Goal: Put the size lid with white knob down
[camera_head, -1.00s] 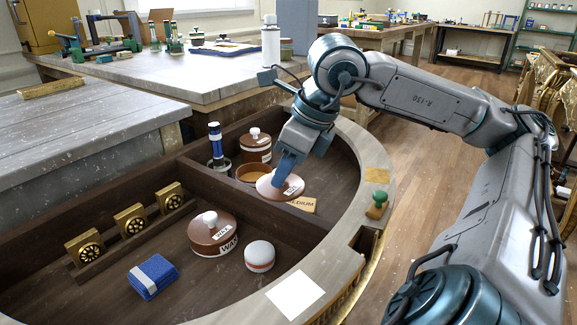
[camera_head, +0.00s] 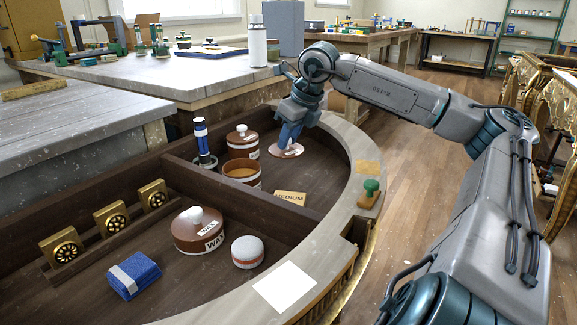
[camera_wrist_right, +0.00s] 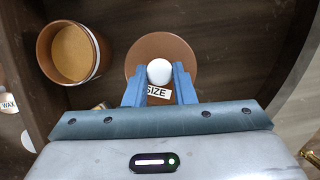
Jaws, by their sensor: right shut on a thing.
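The size lid (camera_head: 287,150) is a brown disc, low over or on the dark console floor near the back right curve; I cannot tell whether it touches. In the right wrist view the size lid (camera_wrist_right: 160,48) shows its white knob (camera_wrist_right: 159,71) and a "SIZE" label. My right gripper (camera_head: 290,142) is shut on the knob, with blue fingers (camera_wrist_right: 160,80) on both sides of it. An open brown pot (camera_head: 242,172) with tan contents stands left of the lid; it also shows in the right wrist view (camera_wrist_right: 75,53). My left gripper is not in view.
A lidded pot (camera_head: 242,141) stands behind the open pot, a blue-banded tool (camera_head: 202,140) to its left. The wax pot (camera_head: 199,231) and white-topped jar (camera_head: 247,251) stand in the front compartment. The curved rim (camera_head: 340,148) bounds the right.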

